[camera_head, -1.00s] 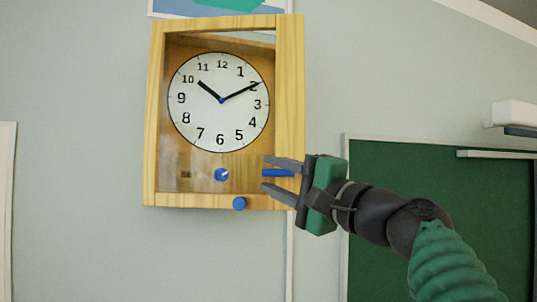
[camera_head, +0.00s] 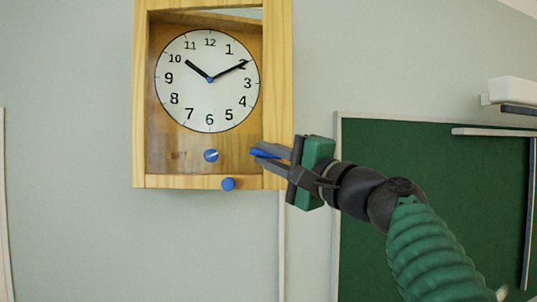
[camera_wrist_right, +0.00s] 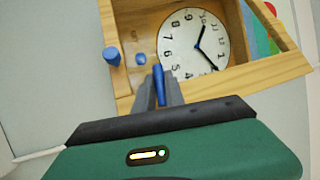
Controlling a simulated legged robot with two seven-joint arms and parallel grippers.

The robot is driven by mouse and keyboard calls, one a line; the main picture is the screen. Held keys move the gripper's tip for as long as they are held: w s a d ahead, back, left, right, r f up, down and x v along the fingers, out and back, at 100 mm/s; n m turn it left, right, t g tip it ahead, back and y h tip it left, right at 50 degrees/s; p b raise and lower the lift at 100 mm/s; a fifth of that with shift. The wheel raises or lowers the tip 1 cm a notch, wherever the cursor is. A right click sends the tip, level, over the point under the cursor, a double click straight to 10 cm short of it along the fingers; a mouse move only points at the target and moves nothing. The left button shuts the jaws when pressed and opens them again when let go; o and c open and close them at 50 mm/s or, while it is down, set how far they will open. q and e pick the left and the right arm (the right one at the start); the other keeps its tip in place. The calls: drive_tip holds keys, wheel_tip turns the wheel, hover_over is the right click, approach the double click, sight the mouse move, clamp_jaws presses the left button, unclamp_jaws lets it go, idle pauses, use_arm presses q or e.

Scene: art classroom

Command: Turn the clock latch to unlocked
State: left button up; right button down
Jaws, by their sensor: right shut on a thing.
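The wooden wall clock (camera_head: 282,60) hangs at the upper middle of the head view, with a white dial (camera_head: 208,100). A blue latch (camera_head: 262,153) sits at the right side of its frame, low down. My right gripper (camera_head: 264,153) is shut on this latch, coming from the right. In the right wrist view the blue latch (camera_wrist_right: 158,86) stands between the dark fingers. A blue knob with a light mark (camera_head: 211,155) is inside the case below the dial. Another blue knob (camera_head: 228,184) is on the bottom edge. My left gripper is not in view.
A green chalkboard (camera_head: 440,190) is on the wall at the right, behind my right arm. A white wall-mounted unit (camera_head: 512,90) is at its upper right. The wall below and left of the clock is bare.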

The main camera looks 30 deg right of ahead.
drive_tip(key=shift+w+r+n+p, duration=0.15)
drive_tip(key=shift+r+n+p, duration=0.2)
drive_tip(key=shift+p, duration=0.1)
drive_tip(key=shift+n+g+y+p, duration=0.25)
drive_tip(key=shift+g+y+p, duration=0.1)
drive_tip(key=shift+g, duration=0.25)
drive_tip(key=shift+d+f, duration=0.1)
drive_tip(key=shift+f, duration=0.15)
drive_tip(key=c, duration=1.7)
unclamp_jaws()
drive_tip(key=shift+o, duration=1.3)
drive_tip(key=shift+w+a, duration=0.15)
drive_tip(key=shift+a, duration=0.1)
drive_tip(key=shift+o, duration=0.2)
drive_tip(key=shift+w+a, duration=0.2)
drive_tip(key=shift+a, duration=0.05)
